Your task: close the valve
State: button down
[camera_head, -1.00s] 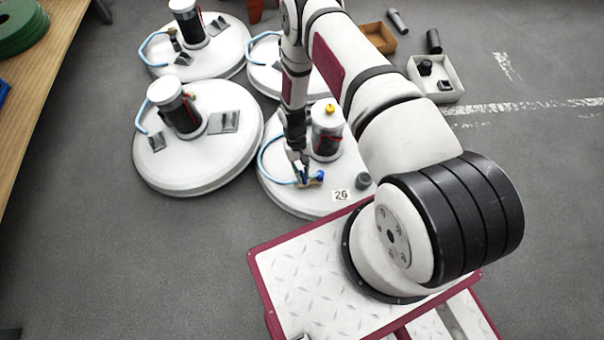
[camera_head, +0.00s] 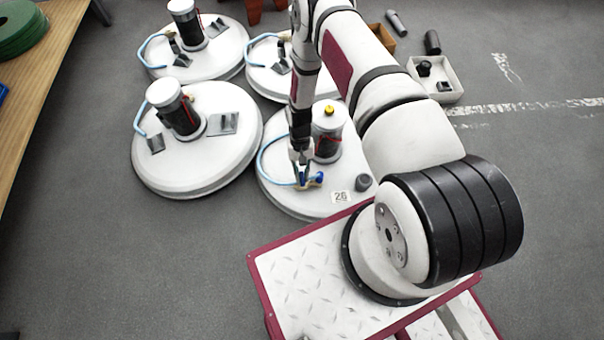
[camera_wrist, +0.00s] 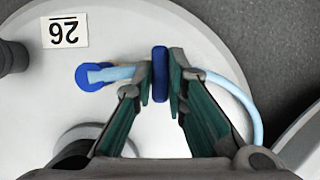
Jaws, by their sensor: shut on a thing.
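The valve is a small brass body with a blue handle (camera_head: 319,177) on the white tank lid (camera_head: 285,203) marked 26. In the wrist view the blue handle (camera_wrist: 160,75) is a narrow upright bar. My gripper (camera_wrist: 161,85) has its two green-padded fingertips on either side of this bar and is shut on it. In the head view my gripper (camera_head: 302,176) points down at the valve. A light blue hose (camera_wrist: 120,73) with a blue end fitting (camera_wrist: 92,77) runs behind the fingers. Most of the valve body is hidden by the fingers in the wrist view.
A dark cylinder with a yellow knob (camera_head: 328,130) stands on the same lid, close behind my gripper. A dark cap (camera_head: 363,182) sits by the number label (camera_head: 341,197). Other white lids (camera_head: 190,180) lie to the left and behind. A white box (camera_head: 455,92) is at the back right.

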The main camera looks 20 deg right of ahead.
jog(key=c, duration=1.6)
grip_release()
jog(key=v, duration=1.2)
